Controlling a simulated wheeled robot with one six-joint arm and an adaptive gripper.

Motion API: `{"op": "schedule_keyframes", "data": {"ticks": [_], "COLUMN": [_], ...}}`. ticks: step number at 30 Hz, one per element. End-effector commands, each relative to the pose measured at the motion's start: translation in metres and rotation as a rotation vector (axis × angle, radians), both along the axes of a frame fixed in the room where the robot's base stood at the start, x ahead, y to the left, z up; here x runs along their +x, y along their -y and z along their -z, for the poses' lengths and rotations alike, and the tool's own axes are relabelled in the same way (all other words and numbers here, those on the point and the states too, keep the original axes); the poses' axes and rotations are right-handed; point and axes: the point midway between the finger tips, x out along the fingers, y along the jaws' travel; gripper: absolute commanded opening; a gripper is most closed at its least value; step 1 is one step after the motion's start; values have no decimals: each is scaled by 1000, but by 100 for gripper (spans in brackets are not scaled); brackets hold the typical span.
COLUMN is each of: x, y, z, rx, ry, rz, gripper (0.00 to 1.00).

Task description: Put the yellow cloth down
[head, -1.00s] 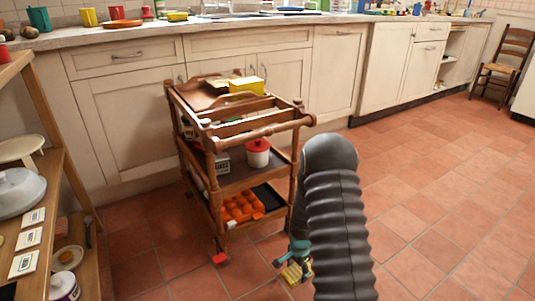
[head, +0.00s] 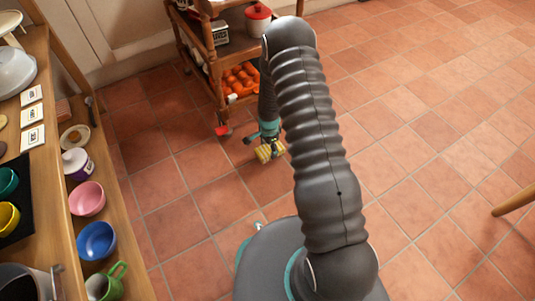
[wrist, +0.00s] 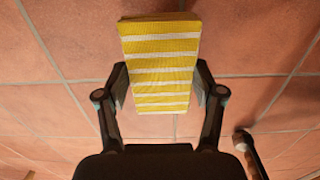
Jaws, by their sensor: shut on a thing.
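The yellow cloth (wrist: 160,60) has white stripes and looks like a flat folded block in the wrist view. My gripper (wrist: 160,92) is shut on it, one finger at each side of its near part. In the head view the cloth (head: 268,152) shows small at the end of my gripper (head: 266,140), in front of the wooden trolley. Red floor tiles lie beneath it. I cannot tell how far the cloth is above the floor.
The wooden trolley (head: 222,95) stands at the top, with an orange egg tray (head: 240,78) and a red-lidded pot (head: 257,18). A wooden shelf (head: 62,150) with bowls and cups stands at the left. The tiled floor (head: 430,150) on the right is mostly clear.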

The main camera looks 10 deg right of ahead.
Motion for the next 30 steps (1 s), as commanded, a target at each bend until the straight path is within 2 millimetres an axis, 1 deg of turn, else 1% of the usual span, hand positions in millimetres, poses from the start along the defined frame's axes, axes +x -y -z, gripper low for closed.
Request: {"op": "schedule_keyframes", "data": {"ticks": [5, 11, 13, 21, 25, 26, 27, 28, 29, 30], "x": [2, 1, 2, 2, 2, 2, 2, 2, 2, 2], "y": [-4, -4, -4, -4, -4, -4, -4, -4, -4, -4], "z": [8, 35, 41, 42, 47, 46, 45, 45, 45, 45], "rx": [0, 0, 0, 0, 0, 0, 0, 0, 0, 0], "ry": [0, -3, -1, 1, 0, 0, 0, 0, 0, 0], "rz": [1, 0, 0, 0, 0, 0, 0, 0, 0, 0], "gripper": [40, 40, 40, 40, 40, 70, 80, 88, 93, 93]}}
